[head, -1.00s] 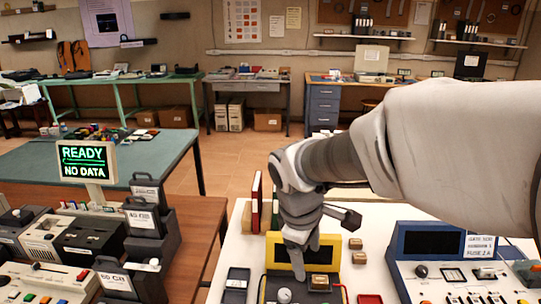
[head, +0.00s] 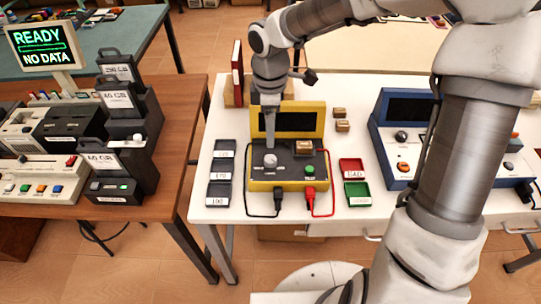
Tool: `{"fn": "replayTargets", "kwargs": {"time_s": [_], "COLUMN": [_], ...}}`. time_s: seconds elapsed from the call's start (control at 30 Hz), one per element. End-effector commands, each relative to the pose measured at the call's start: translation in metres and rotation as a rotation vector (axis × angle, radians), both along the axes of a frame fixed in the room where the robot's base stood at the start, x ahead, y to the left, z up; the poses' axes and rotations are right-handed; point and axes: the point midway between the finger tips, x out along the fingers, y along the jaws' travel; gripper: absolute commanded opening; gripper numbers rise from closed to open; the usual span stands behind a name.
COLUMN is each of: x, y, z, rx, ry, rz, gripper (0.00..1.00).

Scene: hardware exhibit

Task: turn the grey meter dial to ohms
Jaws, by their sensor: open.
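The meter (head: 254,184) is a yellow-edged box with a dark top and a dark raised screen, on the white table. Its round grey dial (head: 270,161) sits on the left of the top panel. My gripper (head: 270,146) points down just behind and above the dial, in front of the screen. It is open, with nothing visible in it. In this view its fingers overlap nearly into one narrow shape. I cannot tell whether they touch the dial. The dial's markings are too small to read.
Dark trays (head: 219,194) lie left, red (head: 352,168) and green (head: 357,193) trays right. A blue instrument (head: 388,152) stands further right.

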Motion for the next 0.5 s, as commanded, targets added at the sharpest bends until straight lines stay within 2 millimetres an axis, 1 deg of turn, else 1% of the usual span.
{"fn": "replayTargets", "kwargs": {"time_s": [0.03,0.2,0.4,0.5], "x": [-0.001,-0.001,-0.001,-0.001], "y": [0.000,0.000,0.000,0.000], "z": [-0.015,-0.052,-0.087,-0.099], "rx": [0.000,0.000,0.000,-0.001], "ry": [0.004,0.004,0.001,0.001], "rz": [0.001,0.001,0.000,0.000], "gripper": [0.74,0.74,0.74,0.74]}}
